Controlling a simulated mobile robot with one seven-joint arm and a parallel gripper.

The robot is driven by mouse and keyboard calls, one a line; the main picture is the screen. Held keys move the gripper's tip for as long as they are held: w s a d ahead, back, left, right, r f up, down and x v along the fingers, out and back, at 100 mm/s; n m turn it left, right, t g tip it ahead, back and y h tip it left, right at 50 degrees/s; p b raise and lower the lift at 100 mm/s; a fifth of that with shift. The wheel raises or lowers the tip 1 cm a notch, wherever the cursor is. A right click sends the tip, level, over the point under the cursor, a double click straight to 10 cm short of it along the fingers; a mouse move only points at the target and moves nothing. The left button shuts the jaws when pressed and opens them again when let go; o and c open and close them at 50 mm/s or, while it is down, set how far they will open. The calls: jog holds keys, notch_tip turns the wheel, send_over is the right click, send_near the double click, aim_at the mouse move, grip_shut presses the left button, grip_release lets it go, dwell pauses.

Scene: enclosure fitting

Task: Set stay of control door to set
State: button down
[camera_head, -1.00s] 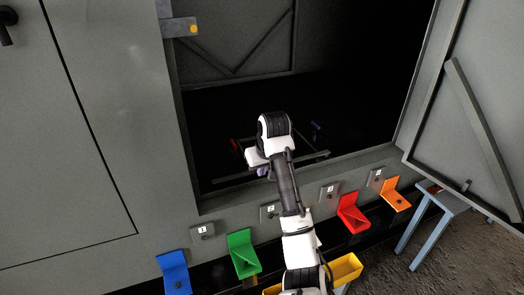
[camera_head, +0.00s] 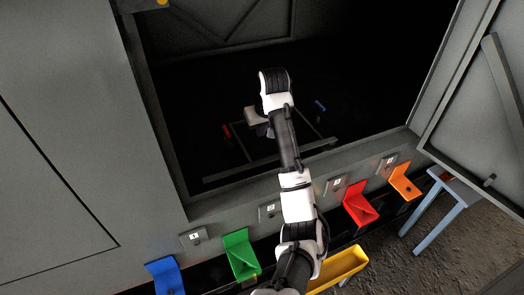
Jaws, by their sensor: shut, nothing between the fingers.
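The open door (camera_head: 465,110) at the right carries a long diagonal bar (camera_head: 505,80) on its inner face; I cannot tell whether this bar is the stay. A small dark knob or pin (camera_head: 490,180) sits near the door's lower edge. My gripper (camera_head: 262,128) is inside the dark enclosure opening, above a thin frame on its floor and well left of the door. It is small and dark, partly hidden by my wrist, and looks shut and empty. No stay clearly joins the door to the enclosure.
The enclosure's lower sill (camera_head: 300,168) crosses below my arm. Inside are a thin frame (camera_head: 240,143), a red piece (camera_head: 227,130) and a blue piece (camera_head: 320,106). Blue (camera_head: 165,277), green (camera_head: 241,255), red (camera_head: 360,205) and orange (camera_head: 404,184) brackets, a yellow tray (camera_head: 340,268) and a blue-grey stand (camera_head: 440,210) are in front.

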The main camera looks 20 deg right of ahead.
jog(key=shift+f, duration=0.1)
jog(key=p+x, duration=0.1)
jog(key=x, duration=0.9)
jog(key=shift+d, duration=0.1)
jog(key=shift+s+d+p, duration=0.1)
jog(key=shift+s+p, duration=0.5)
jog(key=shift+s, duration=1.35)
